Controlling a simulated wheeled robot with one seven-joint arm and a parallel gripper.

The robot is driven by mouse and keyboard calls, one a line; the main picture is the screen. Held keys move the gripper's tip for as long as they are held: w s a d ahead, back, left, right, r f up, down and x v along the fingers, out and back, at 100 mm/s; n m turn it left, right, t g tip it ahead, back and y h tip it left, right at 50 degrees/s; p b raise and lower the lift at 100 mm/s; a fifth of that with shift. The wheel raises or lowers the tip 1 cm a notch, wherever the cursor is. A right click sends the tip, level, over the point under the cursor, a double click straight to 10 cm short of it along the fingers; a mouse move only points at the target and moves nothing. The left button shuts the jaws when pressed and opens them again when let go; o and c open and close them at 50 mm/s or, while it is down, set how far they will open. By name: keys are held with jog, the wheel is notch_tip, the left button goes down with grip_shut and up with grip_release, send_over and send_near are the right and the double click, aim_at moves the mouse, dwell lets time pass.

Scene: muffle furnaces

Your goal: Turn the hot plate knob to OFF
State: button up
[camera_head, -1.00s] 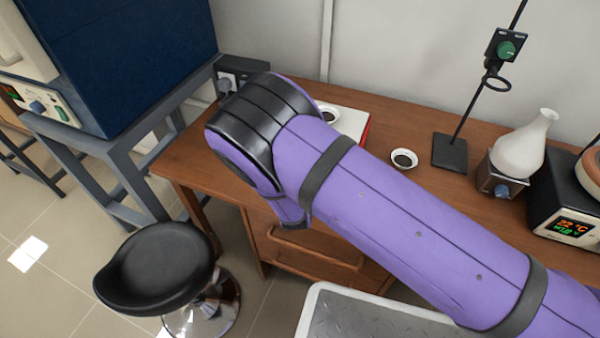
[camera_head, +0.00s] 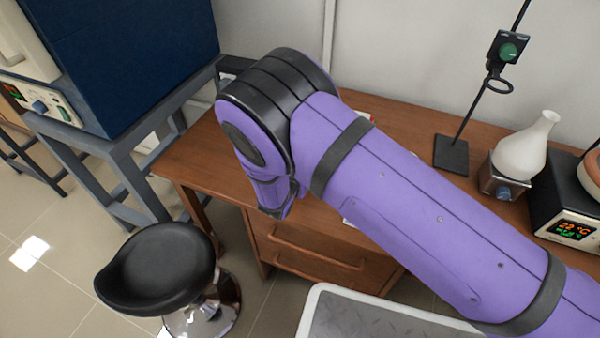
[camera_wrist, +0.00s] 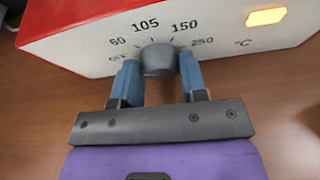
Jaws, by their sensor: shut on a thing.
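The hot plate (camera_wrist: 90,45) fills the top of the wrist view, with a white front panel and red casing. Its panel is marked OFF, 60, 105, 150 and 250 °C around a grey knob (camera_wrist: 158,58). An orange lamp (camera_wrist: 266,16) on the panel looks lit. My gripper (camera_wrist: 159,68) has its two blue fingers on either side of the knob and is shut on it. I cannot tell which mark the knob points to. In the head view my arm hides nearly all of the hot plate, the knob and the gripper.
The wooden desk (camera_head: 195,160) carries a stand with a ring (camera_head: 450,153), a white flask (camera_head: 525,150) and a black device with a lit display (camera_head: 568,228) at the right. A black stool (camera_head: 155,268) stands in front. A blue furnace (camera_head: 130,60) stands at the left.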

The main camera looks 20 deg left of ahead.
jog(key=n+h, duration=0.2)
jog(key=n, duration=0.1)
jog(key=shift+a, duration=0.25)
jog(key=shift+n+h, duration=0.3)
jog(key=shift+n, duration=0.1)
jog(key=o, duration=0.6)
jog(key=shift+o, duration=0.2)
jog(key=v, duration=1)
jog(key=shift+s+a+r, duration=0.1)
jog(key=shift+s+r, duration=0.05)
jog(key=shift+s, duration=0.2)
